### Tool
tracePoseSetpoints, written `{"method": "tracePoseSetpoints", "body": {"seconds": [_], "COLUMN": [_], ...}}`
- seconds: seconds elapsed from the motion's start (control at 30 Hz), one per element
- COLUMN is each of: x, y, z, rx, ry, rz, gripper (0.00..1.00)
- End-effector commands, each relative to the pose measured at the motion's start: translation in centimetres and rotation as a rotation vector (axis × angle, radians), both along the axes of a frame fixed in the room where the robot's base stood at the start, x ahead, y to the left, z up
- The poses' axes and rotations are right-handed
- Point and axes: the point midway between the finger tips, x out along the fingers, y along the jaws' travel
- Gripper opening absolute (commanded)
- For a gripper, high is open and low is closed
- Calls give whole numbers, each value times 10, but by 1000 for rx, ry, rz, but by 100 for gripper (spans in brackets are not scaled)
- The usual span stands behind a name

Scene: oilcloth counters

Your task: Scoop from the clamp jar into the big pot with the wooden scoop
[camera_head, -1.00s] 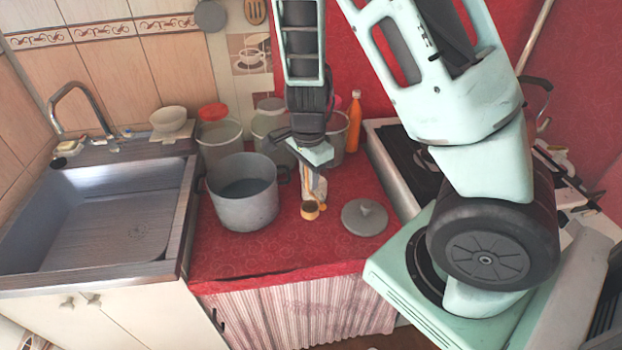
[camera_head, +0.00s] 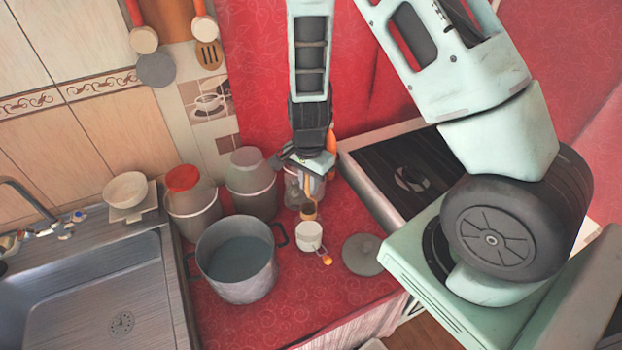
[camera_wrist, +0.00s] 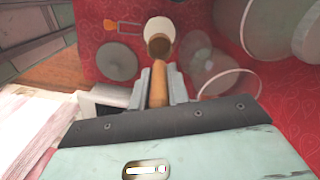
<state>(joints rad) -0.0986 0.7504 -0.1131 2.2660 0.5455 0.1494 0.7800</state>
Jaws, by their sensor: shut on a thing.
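My gripper (camera_head: 308,170) is shut on the handle of the wooden scoop (camera_head: 309,211), which hangs downward over the red counter. In the wrist view the tan handle (camera_wrist: 158,82) lies between the fingers, with the brownish bowl beyond; I cannot tell whether it holds anything. A clear glass jar (camera_head: 292,190) stands close behind the gripper, partly hidden; an open clear jar (camera_wrist: 230,85) shows in the wrist view. I cannot tell surely which vessel is the clamp jar. The big grey pot (camera_head: 237,285) stands open to the left, apart from the scoop.
A small white vessel (camera_head: 309,237) with an orange tab stands just in front of the scoop. A grey lid (camera_head: 362,254) lies to its right. Canisters (camera_head: 192,205) stand behind the pot. The sink (camera_head: 100,300) is left, the stove (camera_head: 400,175) right.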

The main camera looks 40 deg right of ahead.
Motion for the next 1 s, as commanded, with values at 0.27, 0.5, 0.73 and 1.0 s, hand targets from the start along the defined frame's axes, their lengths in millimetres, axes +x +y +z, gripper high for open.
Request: {"method": "tracePoseSetpoints", "body": {"seconds": [0.27, 0.5, 0.73, 1.0], "x": [0, 0, 0, 0], "y": [0, 0, 0, 0], "z": [-14, -33, -50, -70], "rx": [0, 1, 1, 0], "ry": [0, 0, 0, 0], "rz": [0, -1, -1, -1], "gripper": [0, 0, 0, 0]}}
